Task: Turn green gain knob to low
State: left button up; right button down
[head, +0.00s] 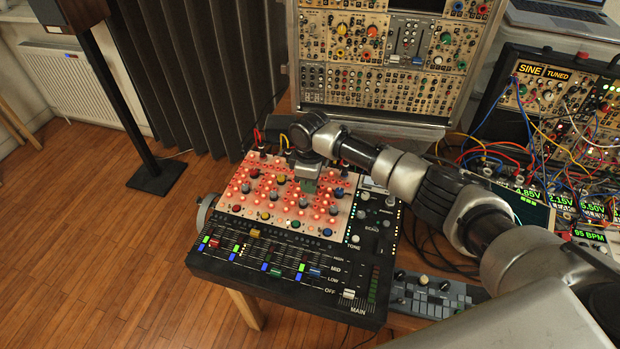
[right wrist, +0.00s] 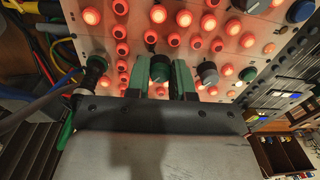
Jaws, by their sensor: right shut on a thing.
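The mixer's pale panel (head: 236,201) carries rows of red-lit buttons and coloured knobs. My right gripper (head: 307,186) reaches down onto the panel's upper right part. In the right wrist view, its two green-padded fingers (right wrist: 161,76) stand on either side of a dark knob with a green cap, the green gain knob (right wrist: 160,67), and are shut on it. The gripper hides this knob in the head view. The knob's pointer and any low marking are too small to read. My left gripper is not in view.
A grey-capped knob (right wrist: 208,73) stands close beside the fingers. Black-plugged cables (head: 262,152) rise at the panel's back edge. The fader section (head: 290,262) lies in front, an echo section (head: 372,222) to the right. Modular racks (head: 385,60) stand behind.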

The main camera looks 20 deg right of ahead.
jog(key=shift+n, duration=0.7)
jog(key=c, duration=1)
grip_release()
jog(key=shift+r, duration=0.1)
jog(key=r, duration=1)
jog(key=shift+w+r+b, duration=0.2)
jog(key=shift+r+b, duration=0.1)
jog(key=shift+r, duration=0.05)
